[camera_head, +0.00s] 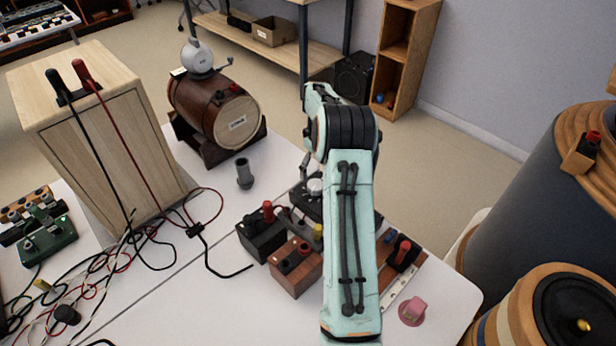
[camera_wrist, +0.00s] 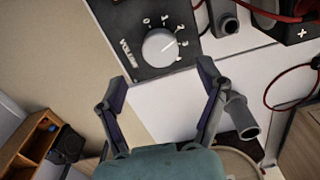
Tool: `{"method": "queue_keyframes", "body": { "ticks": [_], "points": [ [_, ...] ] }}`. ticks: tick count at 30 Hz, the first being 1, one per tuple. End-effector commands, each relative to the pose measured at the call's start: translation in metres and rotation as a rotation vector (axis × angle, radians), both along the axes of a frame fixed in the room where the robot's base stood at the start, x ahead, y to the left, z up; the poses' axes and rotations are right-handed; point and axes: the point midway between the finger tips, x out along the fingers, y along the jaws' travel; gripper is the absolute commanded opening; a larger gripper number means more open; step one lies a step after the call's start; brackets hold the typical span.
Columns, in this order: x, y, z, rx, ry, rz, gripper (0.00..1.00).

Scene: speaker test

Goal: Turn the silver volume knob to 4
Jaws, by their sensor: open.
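The silver volume knob (camera_wrist: 160,47) is a round dial on a black panel (camera_wrist: 132,36) marked "VOLUME", with white numbers and tick marks around it. A light mark at its edge seems to point toward the right-hand numbers; I cannot read the exact setting. In the head view the knob (camera_head: 315,187) shows as a small pale disc beside my arm, which partly hides its box. My gripper (camera_wrist: 164,74) is open and empty. Its two fingers spread to either side of the knob in the wrist view, with tips just short of it and no visible contact.
A grey cylinder (camera_head: 244,173) stands left of the volume box. A black terminal box (camera_head: 262,236) and a brown one (camera_head: 296,268) sit in front of it. A large wooden speaker (camera_head: 95,140) and loose cables fill the left. A pink knob (camera_head: 412,311) lies at the front right.

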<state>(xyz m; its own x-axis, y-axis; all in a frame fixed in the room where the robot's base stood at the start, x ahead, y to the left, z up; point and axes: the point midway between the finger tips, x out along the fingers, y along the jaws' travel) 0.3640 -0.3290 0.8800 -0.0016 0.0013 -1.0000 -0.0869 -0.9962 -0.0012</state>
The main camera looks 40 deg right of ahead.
Motion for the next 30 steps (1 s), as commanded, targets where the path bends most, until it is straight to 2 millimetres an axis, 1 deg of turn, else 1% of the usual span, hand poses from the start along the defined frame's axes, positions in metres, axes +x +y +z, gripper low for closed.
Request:
{"method": "queue_keyframes", "body": {
  "ticks": [9, 12, 16, 22, 23, 24, 26, 27, 28, 30],
  "points": [
    [-0.001, 0.0, -0.047, 0.002, 0.001, -0.001, 0.72],
    [0.0, 0.0, -0.057, 0.001, -0.001, 0.0, 0.72],
    [0.0, 0.0, -0.062, -0.001, -0.002, -0.001, 0.72],
    [0.0, 0.0, -0.062, -0.002, -0.002, 0.0, 0.72],
    [0.0, 0.0, -0.062, -0.001, -0.002, 0.0, 0.63],
    [0.0, 0.0, -0.062, -0.001, -0.002, 0.0, 0.5],
    [0.0, 0.0, -0.062, -0.001, -0.002, 0.0, 0.32],
    [0.0, 0.0, -0.062, -0.001, -0.002, 0.0, 0.19],
    [0.0, 0.0, -0.062, -0.001, -0.002, 0.0, 0.1],
    [0.0, 0.0, -0.062, -0.001, -0.002, 0.0, 0.1]
  ]
}}
